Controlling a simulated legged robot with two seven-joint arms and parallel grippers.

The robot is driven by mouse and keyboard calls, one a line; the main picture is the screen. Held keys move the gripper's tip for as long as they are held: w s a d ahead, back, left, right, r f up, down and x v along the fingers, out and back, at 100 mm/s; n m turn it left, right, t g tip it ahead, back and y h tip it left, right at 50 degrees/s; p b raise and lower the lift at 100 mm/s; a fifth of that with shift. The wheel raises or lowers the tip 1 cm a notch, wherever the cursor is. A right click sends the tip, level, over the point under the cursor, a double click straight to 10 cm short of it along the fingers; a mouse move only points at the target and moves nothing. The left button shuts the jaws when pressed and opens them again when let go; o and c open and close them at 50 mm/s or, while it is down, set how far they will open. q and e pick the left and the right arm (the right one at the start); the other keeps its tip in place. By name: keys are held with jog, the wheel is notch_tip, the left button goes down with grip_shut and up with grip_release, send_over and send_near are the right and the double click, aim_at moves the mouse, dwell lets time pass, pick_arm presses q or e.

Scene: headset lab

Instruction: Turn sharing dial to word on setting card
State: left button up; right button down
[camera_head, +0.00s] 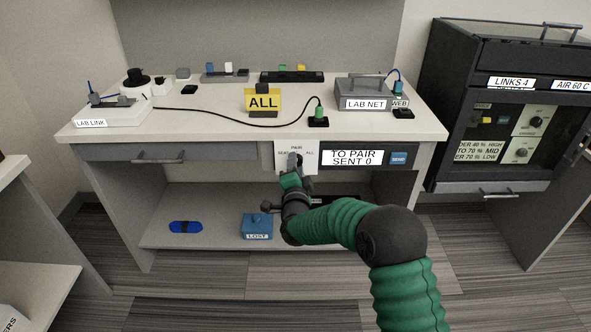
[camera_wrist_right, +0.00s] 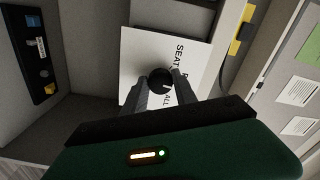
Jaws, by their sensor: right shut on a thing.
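The setting card (camera_head: 263,101) is yellow, reads ALL and stands on the desk top. The sharing dial (camera_wrist_right: 160,80) is a black round knob on a white plate (camera_head: 283,158) on the desk front. My left gripper is not in view.
A display (camera_head: 352,157) right of the plate reads TO PAIR, SENT 0, beside a blue SEND button (camera_head: 398,158). A LAB NET box (camera_head: 363,93) and a black cable lie on the desk top. A blue LOST box (camera_head: 257,226) sits on the lower shelf.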

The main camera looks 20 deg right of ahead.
jog(key=m+b, duration=0.1)
jog(key=m, duration=0.2)
jog(key=m+b, duration=0.2)
jog(key=m, duration=0.2)
jog(key=m+b, duration=0.2)
jog(key=m, duration=0.1)
jog(key=shift+s+f+m, duration=0.1)
jog(key=shift+f+m, duration=0.2)
dwell(0.5)
jog(key=c, duration=1)
grip_release()
jog(key=shift+d+r, duration=0.1)
jog(key=shift+r, duration=0.2)
jog(key=p+v, duration=0.5)
jog(key=v, duration=1.2)
